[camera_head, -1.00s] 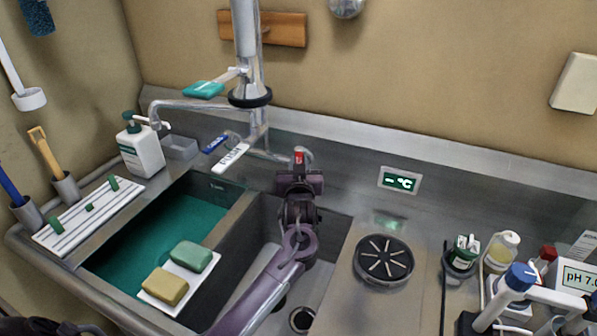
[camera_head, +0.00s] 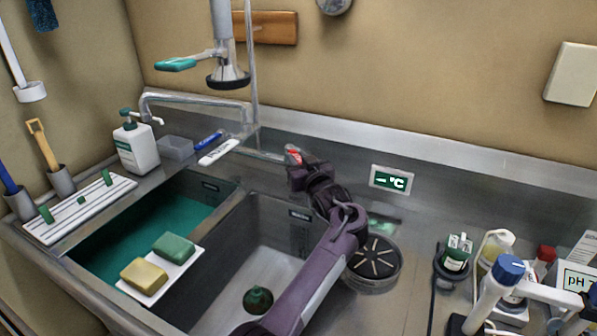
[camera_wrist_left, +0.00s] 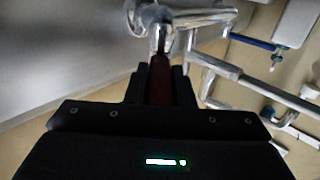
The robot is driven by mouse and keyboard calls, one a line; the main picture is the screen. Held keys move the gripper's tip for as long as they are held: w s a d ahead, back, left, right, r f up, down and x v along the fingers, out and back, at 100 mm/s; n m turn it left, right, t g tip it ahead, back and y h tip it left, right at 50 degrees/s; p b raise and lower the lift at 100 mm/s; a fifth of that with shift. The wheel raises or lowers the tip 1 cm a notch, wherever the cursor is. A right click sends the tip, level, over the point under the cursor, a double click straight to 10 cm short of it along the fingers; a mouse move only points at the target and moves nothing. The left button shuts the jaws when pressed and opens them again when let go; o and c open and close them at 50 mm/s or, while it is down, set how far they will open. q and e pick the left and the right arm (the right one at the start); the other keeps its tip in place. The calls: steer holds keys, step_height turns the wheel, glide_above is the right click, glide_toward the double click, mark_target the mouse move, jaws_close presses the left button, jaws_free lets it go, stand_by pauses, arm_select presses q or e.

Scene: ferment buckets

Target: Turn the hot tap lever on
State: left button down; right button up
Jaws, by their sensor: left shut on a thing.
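The hot tap lever (camera_head: 292,154) shows as a small red piece at the back of the sink, by the wall pipe. My left gripper (camera_head: 300,172) reaches it from the front right and is shut on it. In the left wrist view the dark red lever (camera_wrist_left: 160,80) lies between the fingers, below the chrome tap body (camera_wrist_left: 160,22). The fingers hide much of the lever in the head view. My right gripper is not in view.
A hanging spray head (camera_head: 228,75) is above. A green stopper (camera_head: 258,300) lies in the right basin.

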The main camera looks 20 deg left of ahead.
arm_select(q)
steer(key=shift+w+d+y, duration=0.1)
steer(key=shift+w+y, duration=0.05)
steer(key=shift+y, duration=0.15)
steer(key=shift+r+n+g+b, duration=0.1)
steer(key=shift+n+g+b, duration=0.2)
steer(key=shift+b, duration=0.15)
steer(key=shift+w+g, duration=0.1)
steer(key=shift+g, duration=0.2)
steer(key=shift+r, duration=0.1)
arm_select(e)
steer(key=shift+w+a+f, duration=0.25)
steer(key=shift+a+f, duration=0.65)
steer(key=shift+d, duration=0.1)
arm_select(q)
steer(key=c, duration=1.6)
jaws_free()
steer(key=o, duration=0.4)
steer(key=shift+c, duration=0.2)
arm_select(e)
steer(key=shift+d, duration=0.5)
